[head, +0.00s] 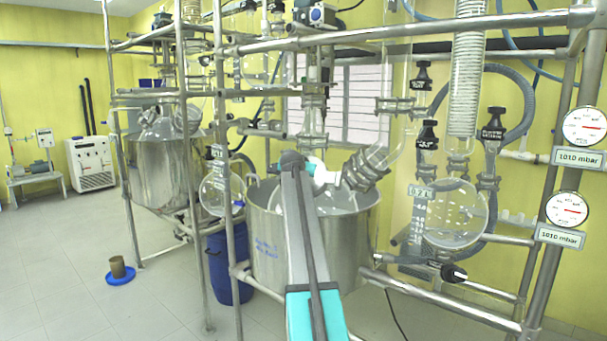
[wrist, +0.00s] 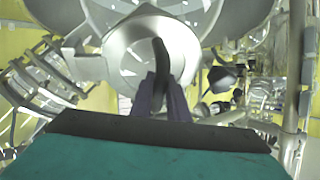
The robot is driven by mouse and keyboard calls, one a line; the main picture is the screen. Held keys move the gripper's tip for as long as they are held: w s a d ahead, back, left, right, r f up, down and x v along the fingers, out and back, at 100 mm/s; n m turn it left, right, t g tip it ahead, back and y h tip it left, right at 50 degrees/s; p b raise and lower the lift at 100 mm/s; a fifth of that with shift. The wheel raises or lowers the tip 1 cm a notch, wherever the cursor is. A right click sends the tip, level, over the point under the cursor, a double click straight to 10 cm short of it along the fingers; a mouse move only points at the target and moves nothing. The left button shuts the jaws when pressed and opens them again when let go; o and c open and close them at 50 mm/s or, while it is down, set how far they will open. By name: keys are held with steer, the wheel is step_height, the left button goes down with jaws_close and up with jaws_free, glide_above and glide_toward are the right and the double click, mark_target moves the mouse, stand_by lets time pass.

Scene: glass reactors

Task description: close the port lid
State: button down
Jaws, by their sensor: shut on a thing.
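In the wrist view, the port lid (wrist: 128,62) is a round pale grey metal disc facing the camera, with a black curved handle (wrist: 160,58) across its middle. My gripper (wrist: 162,100) is shut on the lower part of this handle, one dark finger on each side. In the head view, my arm reaches to the top of the near steel reactor vessel (head: 268,256), and a pale piece of the lid (head: 317,165) shows just beside the wrist. The fingers and handle are hidden there by my own arm. I cannot tell the lid's exact angle to the port.
Steel frame pipes (head: 232,200) stand close around the vessel. A round glass flask (head: 222,190) hangs left of it, and another (head: 456,215) right. A glass elbow (head: 380,160) is just right of my wrist. A blue drum (head: 228,265) stands below. Floor at left is mostly free.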

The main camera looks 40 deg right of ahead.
steer(key=shift+w, duration=0.1)
stand_by(0.3)
steer(key=c, duration=1.8)
jaws_free()
steer(key=shift+o, duration=0.4)
steer(key=b+v, duration=0.3)
steer(key=v, duration=1.1)
steer(key=shift+b, duration=0.3)
steer(key=shift+f, duration=0.1)
steer(key=shift+w, duration=0.1)
